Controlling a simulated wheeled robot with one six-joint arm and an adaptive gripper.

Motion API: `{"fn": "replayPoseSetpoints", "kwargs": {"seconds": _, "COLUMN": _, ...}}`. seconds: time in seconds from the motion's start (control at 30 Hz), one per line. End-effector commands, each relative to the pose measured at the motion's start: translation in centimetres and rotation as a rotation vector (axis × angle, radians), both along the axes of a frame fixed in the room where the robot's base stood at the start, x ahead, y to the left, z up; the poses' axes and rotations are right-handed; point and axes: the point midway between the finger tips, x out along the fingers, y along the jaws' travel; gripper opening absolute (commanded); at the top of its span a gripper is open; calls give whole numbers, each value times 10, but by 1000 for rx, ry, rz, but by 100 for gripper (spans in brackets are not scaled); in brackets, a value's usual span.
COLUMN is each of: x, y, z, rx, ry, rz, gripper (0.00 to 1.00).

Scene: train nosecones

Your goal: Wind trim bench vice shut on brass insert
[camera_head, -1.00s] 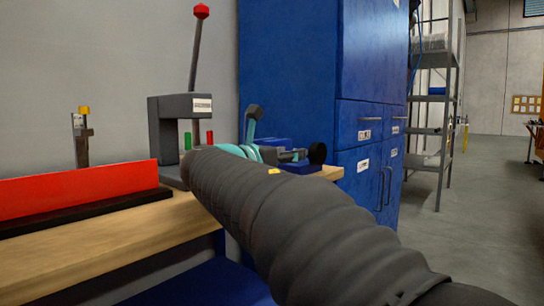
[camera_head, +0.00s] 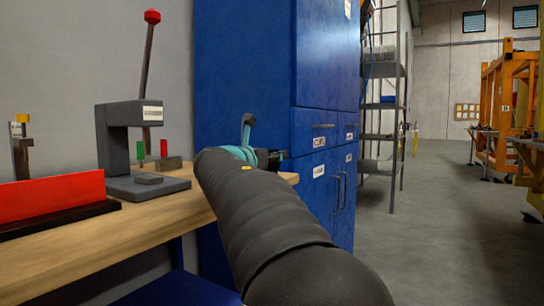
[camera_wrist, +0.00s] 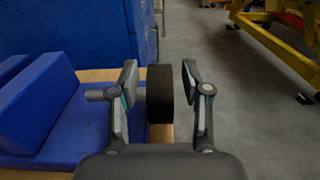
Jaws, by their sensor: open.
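The blue trim bench vice (camera_wrist: 52,120) is at the left of the wrist view, on the wooden bench. A short grey spindle (camera_wrist: 101,95) runs from it to a black round handwheel (camera_wrist: 160,93), seen edge-on. My gripper (camera_wrist: 160,74) is open, with one finger on each side of the handwheel. Gaps show between the wheel and both fingers. I cannot make out the brass insert in either view. In the head view my own arm covers most of the vice.
The wooden bench (camera_head: 75,248) also carries a grey press (camera_head: 128,141) with a red-knobbed lever and a red bar (camera_head: 50,196). A blue cabinet (camera_head: 240,90) stands behind. Open floor (camera_head: 430,235) lies to the right, with an orange frame (camera_head: 497,105) beyond.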

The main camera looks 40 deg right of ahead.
Motion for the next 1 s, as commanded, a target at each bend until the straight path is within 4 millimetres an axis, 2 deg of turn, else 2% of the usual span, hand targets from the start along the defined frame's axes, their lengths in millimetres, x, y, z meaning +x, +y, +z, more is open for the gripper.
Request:
{"fn": "replayPoseSetpoints", "kwargs": {"seconds": 0.23, "x": 0, "y": -1, "z": 0, "rx": 0, "ry": 0, "rz": 0, "gripper": 48}}
{"fn": "replayPoseSetpoints", "kwargs": {"seconds": 0.27, "x": 0, "y": -1, "z": 0, "rx": 0, "ry": 0, "rz": 0, "gripper": 45}}
{"fn": "replayPoseSetpoints", "kwargs": {"seconds": 0.4, "x": 0, "y": -1, "z": 0, "rx": 0, "ry": 0, "rz": 0, "gripper": 10}}
{"fn": "replayPoseSetpoints", "kwargs": {"seconds": 0.43, "x": 0, "y": -1, "z": 0, "rx": 0, "ry": 0, "rz": 0, "gripper": 3}}
{"fn": "replayPoseSetpoints", "kwargs": {"seconds": 0.47, "x": 0, "y": -1, "z": 0, "rx": 0, "ry": 0, "rz": 0, "gripper": 0}}
{"fn": "replayPoseSetpoints", "kwargs": {"seconds": 0.73, "x": 0, "y": -1, "z": 5, "rx": 15, "ry": 7, "rz": 0, "gripper": 0}}
{"fn": "replayPoseSetpoints", "kwargs": {"seconds": 1.0, "x": 1, "y": -3, "z": 9, "rx": 103, "ry": 45, "rz": 0, "gripper": 0}}
